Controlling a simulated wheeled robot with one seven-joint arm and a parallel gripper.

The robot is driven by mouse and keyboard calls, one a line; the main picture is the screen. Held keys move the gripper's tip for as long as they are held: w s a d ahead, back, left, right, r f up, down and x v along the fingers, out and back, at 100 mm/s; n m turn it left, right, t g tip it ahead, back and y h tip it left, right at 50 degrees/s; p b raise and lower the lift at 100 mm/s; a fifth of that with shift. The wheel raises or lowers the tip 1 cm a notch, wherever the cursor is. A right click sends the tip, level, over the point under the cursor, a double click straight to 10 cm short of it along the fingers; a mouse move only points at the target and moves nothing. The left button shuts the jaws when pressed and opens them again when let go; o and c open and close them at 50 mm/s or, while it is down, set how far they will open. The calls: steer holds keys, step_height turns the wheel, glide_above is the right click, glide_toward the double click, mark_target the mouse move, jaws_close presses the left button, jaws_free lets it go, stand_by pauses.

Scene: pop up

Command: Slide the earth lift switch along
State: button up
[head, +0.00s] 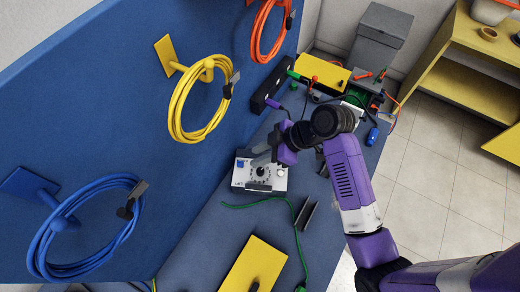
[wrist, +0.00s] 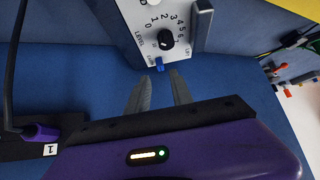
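A white control box (head: 255,186) with a round black dial (head: 260,171) sits on the blue bench. It also shows at the top of the wrist view (wrist: 150,22), with its numbered dial (wrist: 165,39). A small blue slider (wrist: 159,66) is at the box's near edge in that view; it appears to be the earth lift switch, but its lettering is too small to read surely. My gripper (wrist: 159,82) is open and empty, its two grey fingers pointing at the slider, one tip to each side and apparently just short of it. Contact cannot be told.
A blue wall panel (head: 110,110) with coiled cables stands on the left. A green cable (head: 255,202), a dark bracket (head: 306,214) and a yellow box (head: 252,268) lie nearer on the bench. A black strip (head: 270,88) and several small parts are farther back.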

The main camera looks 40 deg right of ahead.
mark_target(242, 164)
steer(key=b+x, duration=0.4)
steer(key=x, duration=0.4)
steer(key=shift+s, duration=0.1)
steer(key=shift+s+d+r+p, duration=0.1)
steer(key=shift+r+p, duration=0.2)
steer(key=c, duration=0.3)
jaws_close()
steer(key=shift+s+a+p, duration=0.45)
steer(key=shift+s+a, duration=0.55)
steer(key=shift+a, duration=0.05)
steer(key=o, duration=0.5)
jaws_free()
steer(key=shift+f, duration=0.1)
steer(key=shift+d, duration=0.1)
steer(key=shift+b+v, duration=0.5)
steer(key=shift+v, duration=3.4)
